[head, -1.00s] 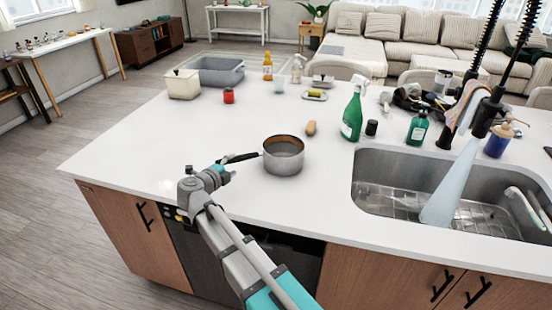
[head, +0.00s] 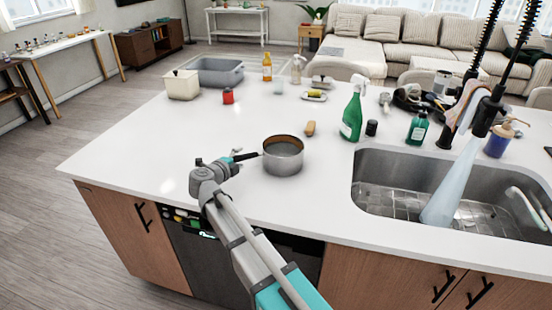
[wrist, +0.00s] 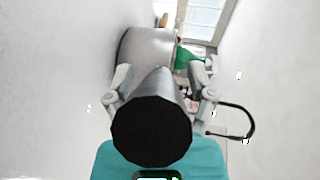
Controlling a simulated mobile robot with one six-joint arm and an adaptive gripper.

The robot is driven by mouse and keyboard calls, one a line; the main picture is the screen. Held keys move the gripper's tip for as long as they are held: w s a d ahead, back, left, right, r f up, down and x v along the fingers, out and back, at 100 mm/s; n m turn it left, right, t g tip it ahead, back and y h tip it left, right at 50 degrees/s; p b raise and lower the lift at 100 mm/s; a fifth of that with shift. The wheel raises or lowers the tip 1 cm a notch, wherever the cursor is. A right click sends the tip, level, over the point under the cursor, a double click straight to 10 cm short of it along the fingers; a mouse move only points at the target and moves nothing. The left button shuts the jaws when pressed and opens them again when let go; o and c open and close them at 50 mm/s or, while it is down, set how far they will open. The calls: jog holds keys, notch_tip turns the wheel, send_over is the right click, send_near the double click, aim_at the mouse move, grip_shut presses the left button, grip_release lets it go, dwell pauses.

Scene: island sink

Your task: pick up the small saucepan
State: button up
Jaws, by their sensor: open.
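The small saucepan (head: 284,164) is grey metal with a brownish inside and stands upright on the white island top. Its dark handle (wrist: 152,130) points left in the head view, toward my gripper (head: 232,159). In the wrist view my gripper (wrist: 160,78) is open, with one finger on each side of the handle. The handle's round black end is close to the camera, and the pan body (wrist: 146,45) is beyond it. I cannot tell whether either finger touches the handle. In the head view the gripper hides part of the handle.
A sink (head: 420,200) lies to the right. A brown oval object (head: 310,128), a green spray bottle (head: 352,117) and a black jar (head: 371,128) stand behind the pan. The counter left of the pan is clear.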

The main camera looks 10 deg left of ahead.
jog(key=shift+c, duration=0.2)
grip_shut()
dwell(0.3)
jog(key=shift+r+p, duration=0.35)
dwell(0.4)
jog(key=shift+r+p, duration=1.4)
jog(key=s+d+r+p, duration=0.8)
jog(key=s+r+p, duration=0.1)
jog(key=s, duration=0.2)
jog(key=shift+d+r, duration=0.15)
jog(key=shift+r, duration=0.05)
jog(key=shift+d, duration=0.1)
dwell(1.1)
jog(key=shift+s, duration=0.1)
